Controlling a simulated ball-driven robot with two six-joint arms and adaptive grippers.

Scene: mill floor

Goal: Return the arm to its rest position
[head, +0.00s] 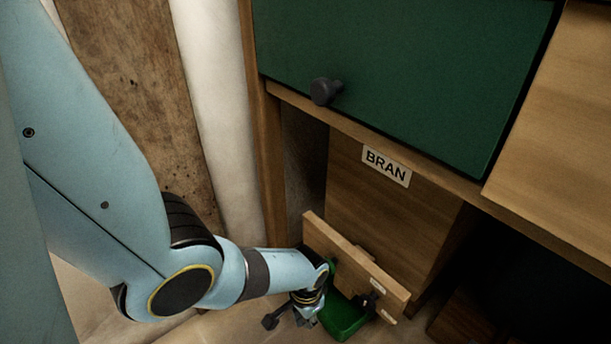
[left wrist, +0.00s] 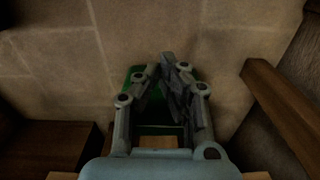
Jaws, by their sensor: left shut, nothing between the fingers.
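My left arm, pale blue, comes in from the left in the head view and reaches down to the lower middle. My left gripper (head: 301,316) is small and partly hidden there, beside a green object (head: 345,318) low by the cabinet. In the left wrist view my left gripper (left wrist: 172,62) has its dark fingers together at the tips, with nothing seen between them. The green object (left wrist: 136,82) lies behind and below the fingers in that view. My right gripper is in neither view.
A wooden cabinet has a green front (head: 410,70) with a dark knob (head: 325,91). Below is a panel with a BRAN label (head: 386,166). A wooden board (head: 345,258) stands close right of my gripper. Stone floor (left wrist: 235,50) shows beyond the fingers.

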